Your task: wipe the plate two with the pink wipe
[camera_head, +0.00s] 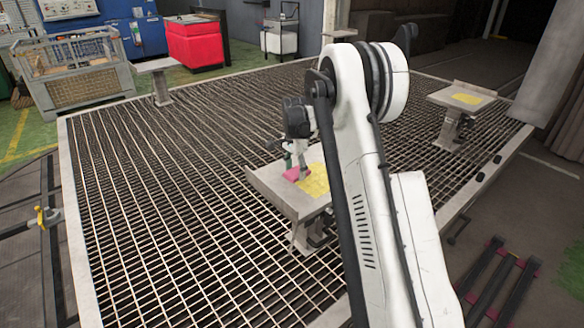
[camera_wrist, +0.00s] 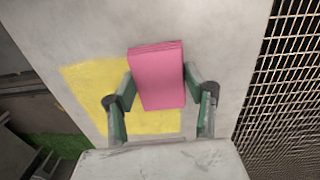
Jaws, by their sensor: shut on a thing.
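The pink wipe (camera_wrist: 157,78) is a pink block held between the two green fingers of my gripper (camera_wrist: 160,95) in the wrist view. It also shows in the head view (camera_head: 295,174) under my gripper (camera_head: 295,163). The plate in front of me (camera_head: 270,185) is a grey metal plate on a stand, with a yellow patch (camera_head: 315,180). In the wrist view the wipe overlaps part of the yellow patch (camera_wrist: 90,85). I cannot tell whether the wipe touches the plate. My arm hides part of the plate's right side. No number shows on the plate.
Another plate with a yellow patch (camera_head: 463,99) stands at the right, and a further stand (camera_head: 157,66) at the back left. A metal grating floor (camera_head: 150,210) surrounds them. A wire crate (camera_head: 80,80) and a red box (camera_head: 195,42) stand beyond it.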

